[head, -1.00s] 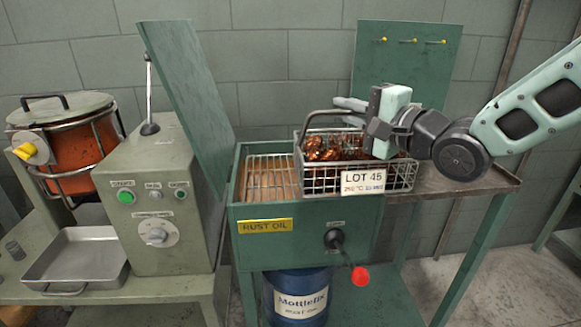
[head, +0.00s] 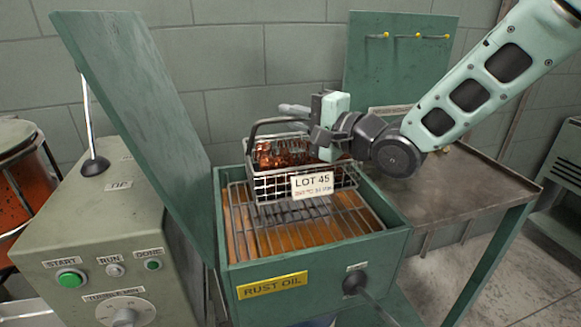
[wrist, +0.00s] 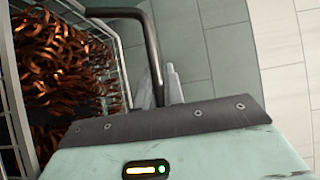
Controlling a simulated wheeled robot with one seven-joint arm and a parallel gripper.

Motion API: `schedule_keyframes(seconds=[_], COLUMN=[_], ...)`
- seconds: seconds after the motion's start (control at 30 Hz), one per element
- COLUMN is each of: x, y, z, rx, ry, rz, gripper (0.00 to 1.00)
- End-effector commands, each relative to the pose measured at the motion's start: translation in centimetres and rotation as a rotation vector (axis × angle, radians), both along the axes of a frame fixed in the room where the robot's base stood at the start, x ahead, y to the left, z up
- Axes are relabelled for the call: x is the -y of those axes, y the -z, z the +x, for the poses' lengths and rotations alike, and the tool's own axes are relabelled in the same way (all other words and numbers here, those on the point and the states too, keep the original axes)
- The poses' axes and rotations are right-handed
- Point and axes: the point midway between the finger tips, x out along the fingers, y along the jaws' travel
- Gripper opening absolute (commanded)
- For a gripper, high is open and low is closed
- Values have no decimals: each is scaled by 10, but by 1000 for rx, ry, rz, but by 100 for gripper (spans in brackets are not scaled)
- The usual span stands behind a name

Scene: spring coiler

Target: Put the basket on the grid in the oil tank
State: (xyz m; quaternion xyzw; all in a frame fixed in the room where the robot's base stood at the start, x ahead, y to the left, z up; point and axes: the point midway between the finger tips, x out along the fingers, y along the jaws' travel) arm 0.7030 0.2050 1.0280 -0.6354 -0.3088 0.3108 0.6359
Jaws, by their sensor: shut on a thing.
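The wire basket (head: 262,187) holds copper-coloured coils and carries a tag reading LOT 45. It is in the head view, over the back part of the wire grid (head: 290,235) in the green rust oil tank (head: 235,285). I cannot tell whether its bottom touches the grid. My gripper (head: 300,118) is shut on the basket's dark handle, above the basket. The wrist view shows the basket (wrist: 110,55) at the left and its handle (wrist: 152,50) running down behind my gripper's body. Amber oil shows below the grid.
The tank's green lid (head: 135,110) stands open at the left. A control box (head: 110,230) with buttons and an upright lever stands beside it. A pegboard panel (head: 400,65) stands behind.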

Motion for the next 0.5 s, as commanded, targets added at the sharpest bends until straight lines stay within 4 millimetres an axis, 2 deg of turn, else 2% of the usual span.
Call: schedule_keyframes(seconds=[0.1,0.37,0.5], x=[-1,-1,0], y=[20,36,55], z=[0,0,0], rx=[2,4,2], ry=[0,0,0], rz=[2,3,2], gripper=[0,0,0])
